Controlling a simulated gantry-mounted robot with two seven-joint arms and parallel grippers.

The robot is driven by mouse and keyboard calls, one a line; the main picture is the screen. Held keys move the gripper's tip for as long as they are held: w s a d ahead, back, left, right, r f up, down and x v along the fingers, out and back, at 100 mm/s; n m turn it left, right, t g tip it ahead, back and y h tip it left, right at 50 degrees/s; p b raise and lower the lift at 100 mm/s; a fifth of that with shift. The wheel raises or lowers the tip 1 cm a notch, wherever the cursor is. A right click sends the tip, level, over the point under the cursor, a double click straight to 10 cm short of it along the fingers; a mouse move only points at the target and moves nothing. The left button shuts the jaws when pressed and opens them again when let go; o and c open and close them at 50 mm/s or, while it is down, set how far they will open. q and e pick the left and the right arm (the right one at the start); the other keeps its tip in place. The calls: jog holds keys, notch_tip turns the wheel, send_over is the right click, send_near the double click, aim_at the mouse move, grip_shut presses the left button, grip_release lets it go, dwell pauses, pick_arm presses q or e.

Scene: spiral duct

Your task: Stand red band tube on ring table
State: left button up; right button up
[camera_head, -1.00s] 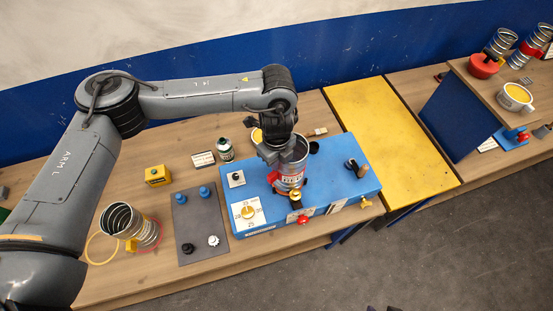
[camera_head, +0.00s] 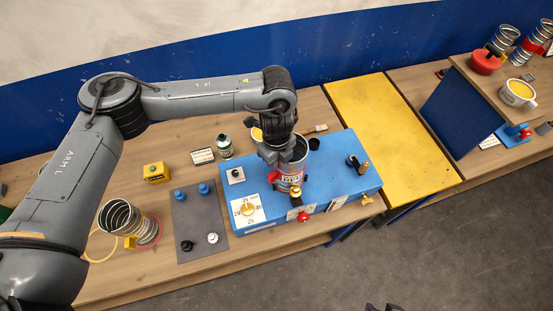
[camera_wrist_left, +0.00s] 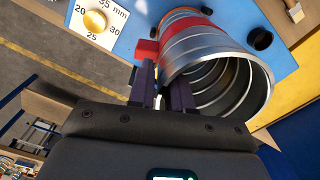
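The red band tube (camera_head: 292,172), a silver spiral duct with a red band (camera_wrist_left: 192,32), is upright over the blue ring table (camera_head: 330,165). In the left wrist view its open mouth (camera_wrist_left: 235,85) faces me, and part of an orange ring (camera_wrist_left: 180,14) shows at its far end. I cannot tell whether its foot rests fully there. My left gripper (camera_head: 274,160) is at the tube's upper left side. In the left wrist view its dark fingers (camera_wrist_left: 163,85) are close together at the tube's near wall, shut on it. My right gripper is not in view.
A grey mat (camera_head: 202,228) holds blue and black knobs. A dial plate (camera_head: 247,209) and a red knob (camera_head: 303,216) sit near the tube. The yellow panel (camera_head: 390,135) at right is clear.

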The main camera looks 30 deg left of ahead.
pick_arm(q)
jog(key=shift+o, duration=1.3)
notch_tip(320, 180, up, 11)
jog(key=shift+f, duration=0.1)
jog(key=shift+d, duration=0.1)
